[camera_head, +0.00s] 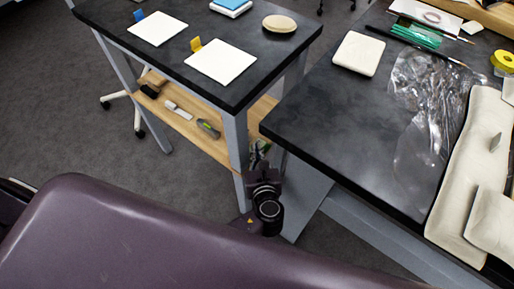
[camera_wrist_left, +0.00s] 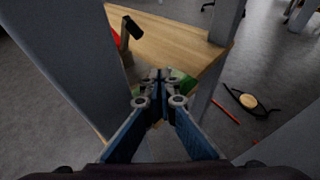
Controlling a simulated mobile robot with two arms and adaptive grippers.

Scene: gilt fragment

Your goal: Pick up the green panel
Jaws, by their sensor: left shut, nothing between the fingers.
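My left gripper (camera_head: 259,160) hangs low between the two tables, beside a leg of the left table, and is partly hidden in the head view. In the left wrist view its blue fingers (camera_wrist_left: 158,76) are closed together with nothing between them. A green and white piece (camera_wrist_left: 183,82) lies behind the fingertips near the corner of the wooden shelf, mostly hidden by them; I cannot tell whether it is the panel or whether the fingers touch it. A green flat object (camera_head: 416,37) lies at the back of the right table. My right gripper is not in view.
The left table's wooden lower shelf (camera_head: 185,125) holds a brush and small tools. Grey table legs (camera_head: 237,155) stand close to my left gripper. White tiles (camera_head: 221,63) lie on the left table. Clear plastic sheet (camera_head: 428,105) and cream pieces cover the right table's right side.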

